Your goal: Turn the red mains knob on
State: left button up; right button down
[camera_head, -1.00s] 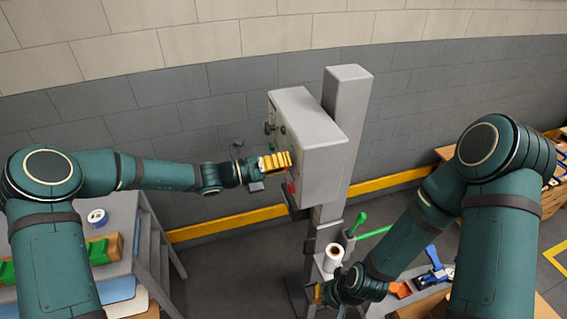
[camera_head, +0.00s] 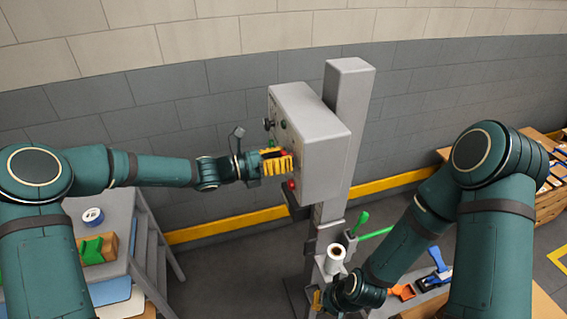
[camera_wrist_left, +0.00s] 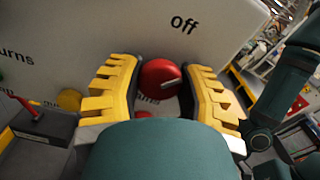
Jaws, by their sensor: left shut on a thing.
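The red mains knob (camera_wrist_left: 160,78) sits between my left gripper's yellow fingers in the left wrist view, with a pale pointer mark towards its right side. In the head view my left gripper (camera_head: 278,163) is at the front of the grey control box (camera_head: 320,155), shut on the knob, of which a bit of red (camera_head: 284,153) shows. Other lettering near the knob is partly hidden by the fingers. My right gripper (camera_head: 317,299) is low near the post's foot, its jaws too small to read.
A second red button (camera_head: 291,184) is lower on the box, and dark knobs (camera_head: 269,124) are higher. A yellow round part (camera_wrist_left: 69,99) and a red-handled lever (camera_wrist_left: 28,108) show in the wrist view. A white roll (camera_head: 336,253) stands by my right gripper.

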pick_arm(q)
jog(key=shift+f+m+b, duration=0.2)
jog(key=shift+m+b, duration=0.5)
jog(key=shift+m, duration=0.2)
jog(key=m+b, duration=0.7)
jog(key=shift+r+m+b, duration=0.1)
jog(key=shift+m+b, duration=0.5)
jog(key=shift+b, duration=0.15)
pick_arm(e)
notch_tip(320, 180, down, 10)
jog(key=s, duration=0.2)
jog(key=shift+a+f+g, duration=0.2)
jog(key=shift+g, duration=0.1)
jog(key=shift+w, duration=0.1)
pick_arm(q)
jog(key=o, duration=1.2)
